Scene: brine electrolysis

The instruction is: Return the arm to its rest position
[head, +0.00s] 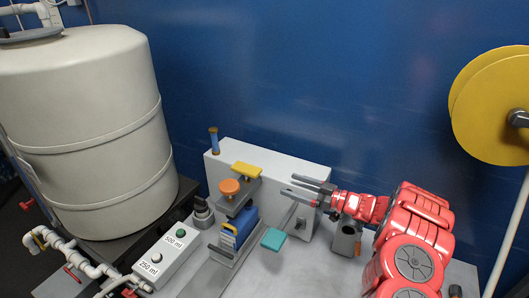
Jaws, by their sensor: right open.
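My right arm (410,243) is red and comes in from the lower right. Its gripper (306,188) points left, open and empty, in front of the upper right part of a light grey box-shaped unit (275,166). A teal paddle (273,239) on a thin grey rod sits just below the gripper; I cannot tell whether they touch. An orange round knob (229,187) and a yellow piece (246,170) stand left of the gripper, above a blue block (236,229). My left gripper is not in view.
A large beige tank (85,130) fills the left. A button box (167,258) marked 500 ml and 250 ml stands beside white pipes (75,258). A yellow wheel (490,105) is at the right. Free air lies above the unit, before the blue wall (300,70).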

